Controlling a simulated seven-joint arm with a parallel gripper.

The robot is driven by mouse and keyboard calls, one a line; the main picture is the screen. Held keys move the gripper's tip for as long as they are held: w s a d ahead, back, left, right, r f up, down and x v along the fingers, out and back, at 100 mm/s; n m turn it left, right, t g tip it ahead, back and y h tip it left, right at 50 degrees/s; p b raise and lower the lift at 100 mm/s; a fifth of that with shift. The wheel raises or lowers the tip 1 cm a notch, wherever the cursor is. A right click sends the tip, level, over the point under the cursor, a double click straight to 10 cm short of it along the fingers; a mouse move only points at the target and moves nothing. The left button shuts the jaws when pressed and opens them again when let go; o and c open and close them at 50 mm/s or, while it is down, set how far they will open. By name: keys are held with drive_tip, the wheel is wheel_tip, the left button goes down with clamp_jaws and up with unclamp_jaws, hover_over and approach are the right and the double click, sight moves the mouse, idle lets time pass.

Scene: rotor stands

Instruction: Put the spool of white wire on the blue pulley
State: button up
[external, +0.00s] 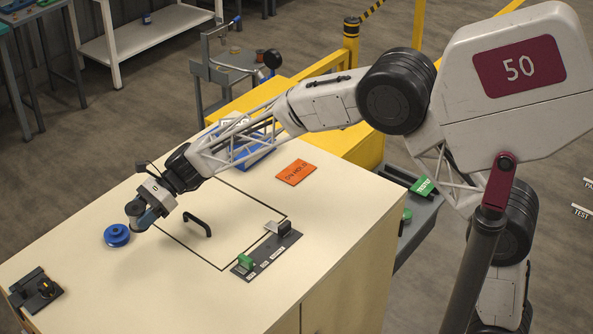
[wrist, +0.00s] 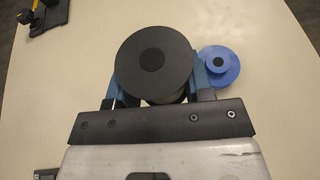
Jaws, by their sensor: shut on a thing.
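The spool of white wire (wrist: 153,62) shows a dark round top flange in the wrist view, with a thin pale strip of its winding visible below. My gripper (wrist: 160,82) is shut on it, a blue finger on each side. In the external view my gripper (external: 148,216) holds the spool (external: 134,208) over the bench, close to the blue pulley. The blue pulley (external: 117,236) lies flat on the bench; in the wrist view it (wrist: 219,66) is just right of the spool. The gap between spool and bench is hard to judge.
A black handle (external: 197,224) and a panel with green and grey switches (external: 266,255) lie right of the gripper. A black device with a yellow knob (external: 36,290) is at the left edge. An orange sign (external: 296,172) lies farther back. Bench around the pulley is clear.

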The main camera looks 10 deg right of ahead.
hover_over(117, 229)
drive_tip(key=shift+f, duration=0.35)
drive_tip(key=shift+f, duration=0.1)
idle(0.3)
drive_tip(key=shift+f, duration=1.7)
drive_tip(key=shift+f, duration=0.1)
drive_tip(key=o, duration=1)
drive_tip(key=shift+o, duration=0.2)
